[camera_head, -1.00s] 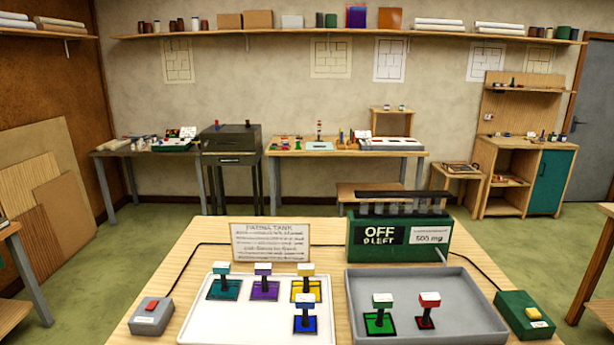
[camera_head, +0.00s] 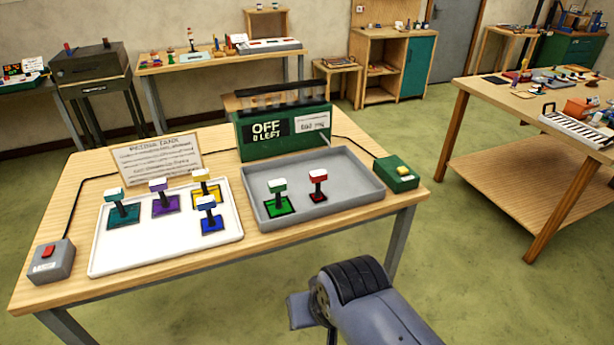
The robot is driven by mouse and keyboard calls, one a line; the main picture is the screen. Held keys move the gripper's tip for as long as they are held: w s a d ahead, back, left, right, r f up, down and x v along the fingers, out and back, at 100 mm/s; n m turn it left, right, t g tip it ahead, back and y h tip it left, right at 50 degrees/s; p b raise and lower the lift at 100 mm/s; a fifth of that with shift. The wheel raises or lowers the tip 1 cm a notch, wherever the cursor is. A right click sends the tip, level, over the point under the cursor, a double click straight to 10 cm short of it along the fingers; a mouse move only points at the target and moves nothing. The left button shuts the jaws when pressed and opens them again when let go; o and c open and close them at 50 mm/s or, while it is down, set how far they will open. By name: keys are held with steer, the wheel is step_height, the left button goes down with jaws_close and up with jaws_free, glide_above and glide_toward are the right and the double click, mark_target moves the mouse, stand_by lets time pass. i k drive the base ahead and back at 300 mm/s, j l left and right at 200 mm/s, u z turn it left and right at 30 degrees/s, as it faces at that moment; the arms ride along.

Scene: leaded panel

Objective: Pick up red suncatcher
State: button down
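The red suncatcher (camera_head: 318,186) stands upright in the grey tray (camera_head: 373,193) on the wooden table. It has a dark red base and a handle with a red and white top. A green suncatcher (camera_head: 279,194) stands just left of it in the same tray. Part of my arm shows at the bottom centre, in front of the table and apart from the tray. My gripper's fingers cannot be made out, so its state is not shown.
A white tray (camera_head: 110,262) holds several other suncatchers. Behind the trays stand a paper sign (camera_head: 157,160) and a green box reading OFF (camera_head: 285,128). A grey box with a red button (camera_head: 50,261) and a green box with a yellow button (camera_head: 397,174) flank them. Another table (camera_head: 500,105) stands right.

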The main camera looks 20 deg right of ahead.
mark_target(317, 177)
steer(key=i+l+u, duration=0.2)
steer(key=i+l, duration=0.15)
steer(key=l, duration=0.3)
steer(key=i+l, duration=0.15)
steer(key=l, duration=0.2)
steer(key=i+l+u, duration=0.15)
steer(key=l, duration=0.15)
steer(key=i+l+u, duration=0.1)
steer(key=l, duration=0.3)
steer(key=i+l+u, duration=0.1)
steer(key=l, duration=0.25)
steer(key=i, duration=0.1)
